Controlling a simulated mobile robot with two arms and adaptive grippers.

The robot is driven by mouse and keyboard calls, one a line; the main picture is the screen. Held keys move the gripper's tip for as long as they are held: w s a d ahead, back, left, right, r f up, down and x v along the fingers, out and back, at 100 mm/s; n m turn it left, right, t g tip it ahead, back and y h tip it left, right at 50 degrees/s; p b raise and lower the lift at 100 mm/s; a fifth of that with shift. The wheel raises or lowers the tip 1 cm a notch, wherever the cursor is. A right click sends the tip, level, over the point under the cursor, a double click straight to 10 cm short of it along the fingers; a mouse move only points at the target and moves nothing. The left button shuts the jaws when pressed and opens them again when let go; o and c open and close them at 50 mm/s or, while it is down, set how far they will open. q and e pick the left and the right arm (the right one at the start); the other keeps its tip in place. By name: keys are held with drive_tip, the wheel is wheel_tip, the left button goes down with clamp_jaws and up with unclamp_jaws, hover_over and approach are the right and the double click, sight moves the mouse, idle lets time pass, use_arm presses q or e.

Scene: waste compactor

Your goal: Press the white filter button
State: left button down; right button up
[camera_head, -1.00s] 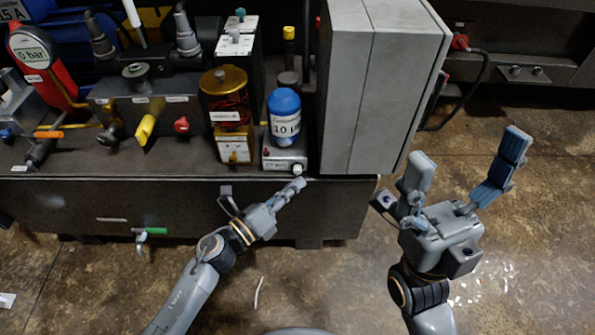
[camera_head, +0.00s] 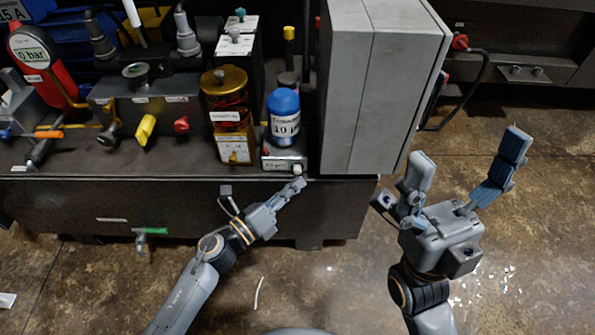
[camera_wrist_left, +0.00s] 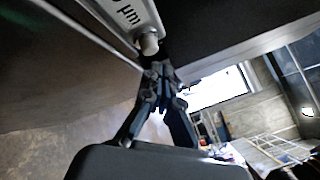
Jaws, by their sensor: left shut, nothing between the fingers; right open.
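The white filter button (camera_head: 297,169) is a small white knob on the front of a small grey base under the blue-capped filter (camera_head: 284,118). It also shows in the left wrist view (camera_wrist_left: 149,43), below a white label reading "µm". My left gripper (camera_head: 299,184) is shut and empty. Its fingertips are just in front of and below the button. In the left wrist view the closed fingertips (camera_wrist_left: 158,72) lie close to the button; I cannot tell whether they touch it. My right gripper (camera_head: 465,170) is open and empty, to the right over the floor.
A large grey box (camera_head: 378,90) stands right of the filter. An amber canister with a gold lid (camera_head: 228,110) stands left of it. The dark bench (camera_head: 90,205) holds a yellow knob (camera_head: 145,129) and a red knob (camera_head: 181,124). Open floor lies in front.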

use_arm(q)
drive_tip(key=shift+w, duration=0.4)
drive_tip(key=shift+w, duration=0.45)
idle(0.6)
drive_tip(key=shift+s, duration=0.9)
drive_tip(key=s, duration=0.5)
idle(0.3)
idle(0.6)
